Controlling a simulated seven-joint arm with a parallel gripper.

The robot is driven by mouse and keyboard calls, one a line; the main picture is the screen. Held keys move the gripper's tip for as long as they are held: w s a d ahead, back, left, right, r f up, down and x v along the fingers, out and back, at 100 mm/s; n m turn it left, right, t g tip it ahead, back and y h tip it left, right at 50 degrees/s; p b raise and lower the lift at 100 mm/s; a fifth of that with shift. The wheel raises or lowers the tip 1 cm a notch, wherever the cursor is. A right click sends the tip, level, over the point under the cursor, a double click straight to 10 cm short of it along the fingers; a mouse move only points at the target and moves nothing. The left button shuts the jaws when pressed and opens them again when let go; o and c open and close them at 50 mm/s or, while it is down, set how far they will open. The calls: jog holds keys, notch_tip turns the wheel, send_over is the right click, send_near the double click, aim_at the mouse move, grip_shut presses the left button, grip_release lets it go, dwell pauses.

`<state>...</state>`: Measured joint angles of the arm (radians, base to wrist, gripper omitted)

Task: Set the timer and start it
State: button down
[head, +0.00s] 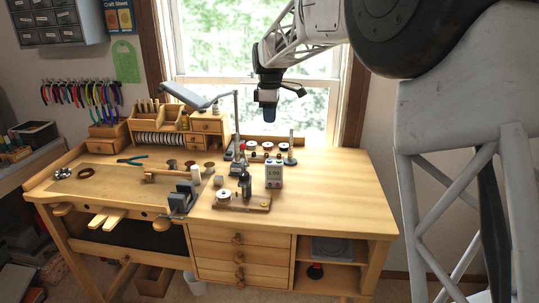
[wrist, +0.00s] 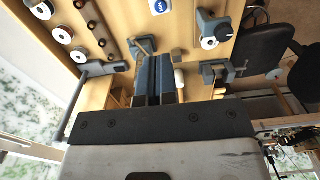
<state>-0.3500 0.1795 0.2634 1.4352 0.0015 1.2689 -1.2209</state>
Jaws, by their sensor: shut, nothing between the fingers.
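The timer (head: 273,174) is a small white upright box with a grey display that seems to read 1:00. It stands on the right half of the wooden bench in the head view, with small dark marks along its top. My gripper (head: 269,114) hangs above the back of the bench in front of the window, shut and empty, well above and behind the timer. In the wrist view the dark-blue fingers (wrist: 154,74) are together. A white object with a blue mark (wrist: 158,7) shows at the top edge there; I cannot tell whether it is the timer.
A spool rack (head: 268,150) stands behind the timer. A wooden-based device with a white spool (head: 224,196) is in front, left of it. A grey vise (head: 184,197) sits at the bench's front edge. A lamp (head: 191,97) reaches over the back left. The bench's right end is clear.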

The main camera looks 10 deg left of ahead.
aim_at(270, 161)
jog(key=shift+f, duration=0.1)
notch_tip(270, 161, down, 14)
jog(key=shift+r, duration=0.1)
dwell(0.9)
jog(key=shift+s+f, duration=0.2)
jog(key=shift+f, duration=1.1)
notch_tip(270, 161, up, 16)
jog(key=shift+w, duration=0.25)
